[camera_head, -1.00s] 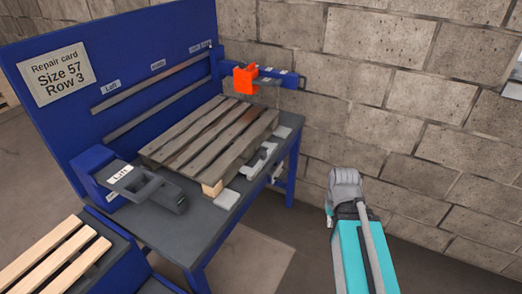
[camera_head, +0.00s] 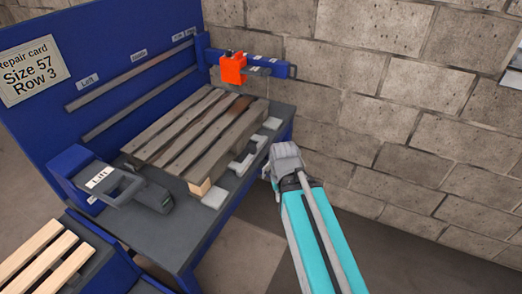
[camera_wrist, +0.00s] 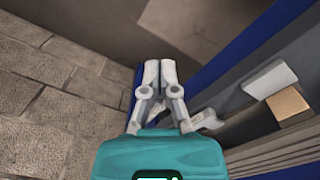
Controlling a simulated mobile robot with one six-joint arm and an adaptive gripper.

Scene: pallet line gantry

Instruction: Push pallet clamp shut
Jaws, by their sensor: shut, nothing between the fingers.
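A wooden pallet (camera_head: 190,135) lies on the dark bench top (camera_head: 170,240), with light grey blocks (camera_head: 240,165) along its right side. An orange block (camera_head: 233,68) sits on a blue rail (camera_head: 275,69) behind the pallet. A dark grey device labelled "Lift" (camera_head: 125,186) stands at the bench's left end. I cannot tell for certain which part is the pallet clamp. My gripper (camera_wrist: 161,70) is shut and empty, its two fingertips side by side, off the bench's right edge. In the head view my arm's grey end is right of the pallet; the fingertips are mostly hidden there.
A blue back panel (camera_head: 75,110) carries slotted rails and a repair card (camera_head: 32,80) reading "Size 57 Row 3". Another slatted wooden piece (camera_head: 40,262) lies at the lower left. A block wall (camera_head: 400,120) stands behind and right. Bare floor (camera_head: 235,265) shows right of the bench.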

